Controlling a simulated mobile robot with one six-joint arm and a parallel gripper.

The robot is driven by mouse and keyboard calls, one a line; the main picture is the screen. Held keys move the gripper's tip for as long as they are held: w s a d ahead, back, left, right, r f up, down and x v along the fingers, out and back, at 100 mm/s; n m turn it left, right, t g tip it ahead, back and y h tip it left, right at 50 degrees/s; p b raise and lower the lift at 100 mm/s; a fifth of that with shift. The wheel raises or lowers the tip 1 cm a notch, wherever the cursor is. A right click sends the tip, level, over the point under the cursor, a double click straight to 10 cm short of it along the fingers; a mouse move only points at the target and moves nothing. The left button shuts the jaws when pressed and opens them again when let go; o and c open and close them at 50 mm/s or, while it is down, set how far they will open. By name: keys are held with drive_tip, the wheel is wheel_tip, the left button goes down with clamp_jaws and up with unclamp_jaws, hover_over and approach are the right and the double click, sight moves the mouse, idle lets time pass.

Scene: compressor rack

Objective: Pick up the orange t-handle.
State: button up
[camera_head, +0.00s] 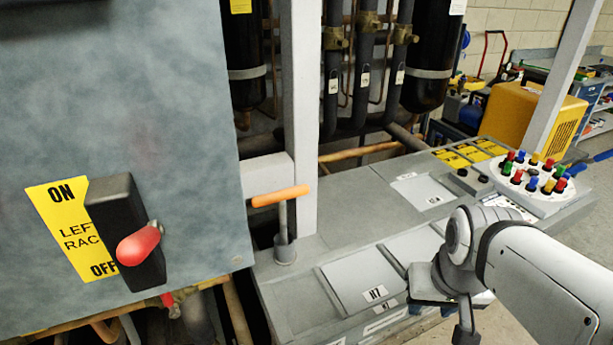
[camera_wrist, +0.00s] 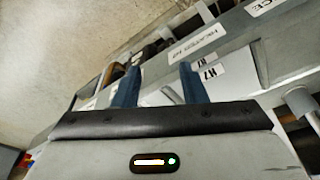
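The orange t-handle (camera_head: 281,196) stands upright in the head view, left of centre. Its orange crossbar sits on a grey stem in a round grey socket (camera_head: 285,253) on the grey cabinet top. My gripper (camera_head: 466,328) is at the lower right of the head view, well to the right of the handle and apart from it. In the wrist view my gripper (camera_wrist: 158,84) shows two blue fingers spread apart with nothing between them. The orange crossbar is not visible in the wrist view. A grey cylindrical piece (camera_wrist: 301,101) at its right edge may be the socket; I cannot tell.
A large grey panel (camera_head: 120,90) with a red-handled switch (camera_head: 138,245) stands left of the t-handle. A white post (camera_head: 300,120) rises close behind it. A round tray of coloured pegs (camera_head: 532,185) sits at the right. Flat lids (camera_head: 365,275) cover the cabinet top between handle and gripper.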

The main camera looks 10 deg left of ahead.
drive_tip(key=shift+o, duration=0.9)
drive_tip(key=w+a+r+n+p, duration=0.1)
drive_tip(key=w+a+r+n, duration=0.2)
drive_tip(key=w+r+n, duration=0.1)
drive_tip(key=shift+r+g, duration=0.3)
wheel_tip(320, 180, up, 11)
drive_tip(key=n+g+p, duration=0.2)
drive_tip(key=n+p, duration=0.3)
drive_tip(key=n, duration=1.3)
hover_over(281, 191)
drive_tip(key=shift+s, duration=0.2)
drive_tip(key=shift+a, duration=0.15)
drive_tip(key=shift+w+f, duration=0.1)
drive_tip(key=shift+f, duration=0.3)
wheel_tip(281, 191, down, 7)
drive_tip(key=shift+f, duration=0.15)
clamp_jaws()
